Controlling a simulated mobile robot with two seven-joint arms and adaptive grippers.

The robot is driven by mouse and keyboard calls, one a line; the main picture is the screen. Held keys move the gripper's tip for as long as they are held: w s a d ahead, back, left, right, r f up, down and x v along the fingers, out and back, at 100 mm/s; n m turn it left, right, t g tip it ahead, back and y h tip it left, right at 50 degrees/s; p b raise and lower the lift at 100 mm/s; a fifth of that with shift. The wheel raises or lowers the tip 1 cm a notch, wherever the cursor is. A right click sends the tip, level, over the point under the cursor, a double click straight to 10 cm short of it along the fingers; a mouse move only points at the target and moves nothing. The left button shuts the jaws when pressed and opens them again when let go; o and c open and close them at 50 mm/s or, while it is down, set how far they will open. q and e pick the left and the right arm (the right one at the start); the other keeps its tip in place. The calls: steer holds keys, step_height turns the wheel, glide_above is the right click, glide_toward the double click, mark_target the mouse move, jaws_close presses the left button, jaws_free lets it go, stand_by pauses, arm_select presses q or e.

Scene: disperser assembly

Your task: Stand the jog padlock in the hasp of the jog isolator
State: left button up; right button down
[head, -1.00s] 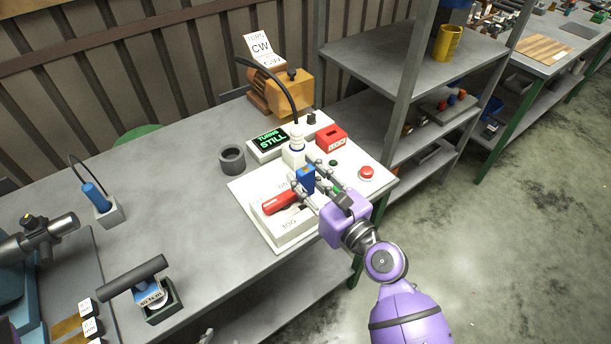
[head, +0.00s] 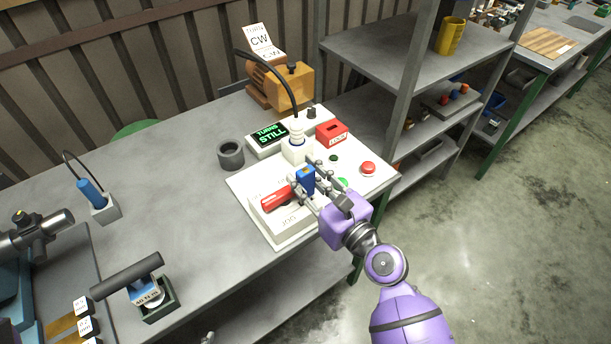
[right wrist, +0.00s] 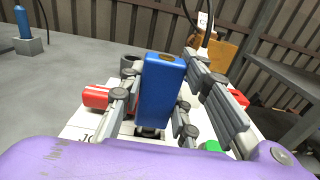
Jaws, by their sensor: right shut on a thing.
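The blue jog padlock (head: 306,180) is upright between the fingers of my right gripper (head: 313,183), which is shut on it. In the right wrist view the padlock (right wrist: 161,92) stands between the finger pads, with a small dark part below it. The jog isolator (head: 285,226) is a white box marked JOG with a red handle (head: 276,197). The padlock is over the right end of this box, just right of the handle. My left gripper is not in view.
A display (head: 270,134) reads STILL. A dark ring (head: 231,155) stands left of the panel.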

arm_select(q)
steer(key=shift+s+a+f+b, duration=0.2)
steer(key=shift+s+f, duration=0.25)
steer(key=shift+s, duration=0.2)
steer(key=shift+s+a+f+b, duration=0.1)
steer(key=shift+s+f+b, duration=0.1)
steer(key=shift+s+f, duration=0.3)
arm_select(e)
steer(key=shift+f, duration=0.65)
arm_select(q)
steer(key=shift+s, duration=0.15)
arm_select(e)
steer(key=shift+f, duration=0.15)
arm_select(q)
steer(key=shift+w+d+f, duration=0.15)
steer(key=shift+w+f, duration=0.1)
arm_select(e)
steer(key=shift+f, duration=0.3)
arm_select(q)
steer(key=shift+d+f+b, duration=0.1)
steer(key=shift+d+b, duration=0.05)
steer(key=shift+b, duration=0.2)
arm_select(e)
steer(key=shift+f, duration=0.1)
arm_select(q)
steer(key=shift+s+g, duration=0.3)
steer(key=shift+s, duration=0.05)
